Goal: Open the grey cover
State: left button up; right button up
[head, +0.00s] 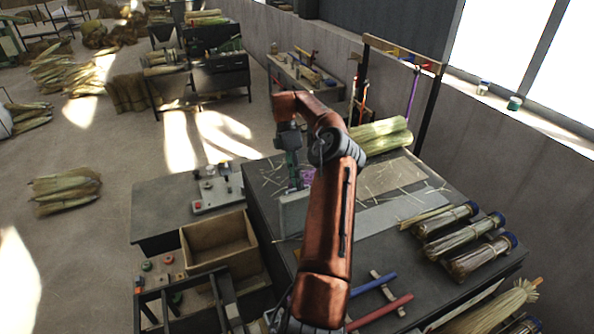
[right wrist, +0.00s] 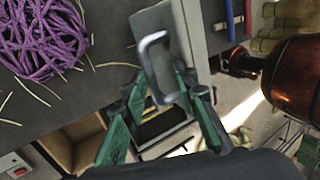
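The grey cover (head: 292,214) is a pale grey panel by the left edge of the dark workbench in the head view. In the right wrist view the cover (right wrist: 197,32) carries a light metal loop handle (right wrist: 147,55). My right gripper (right wrist: 159,84) has its green fingers spread, one on each side of the handle's near part. Whether a finger touches the handle is unclear. In the head view my right gripper (head: 292,178) points down just above the cover, partly hidden by my copper-coloured arm. My left gripper is not in view.
A purple twine ball (right wrist: 42,35) lies close to the gripper on the bench. A wooden box (head: 218,242) stands left of the bench. Straw bundles (head: 460,235) and blue and red rods (head: 380,312) lie on the right. Loose straws lie scattered on the top.

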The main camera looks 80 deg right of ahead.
jog(key=r, duration=0.5)
jog(key=shift+s+a+r, duration=0.1)
jog(key=shift+a+r, duration=0.25)
jog(key=shift+s+r, duration=0.1)
jog(key=shift+s+d+r, duration=0.15)
jog(key=shift+d+r, duration=0.15)
jog(key=shift+w+a+r, duration=0.25)
jog(key=shift+r, duration=0.35)
jog(key=shift+d, duration=0.1)
jog(key=shift+c, duration=0.3)
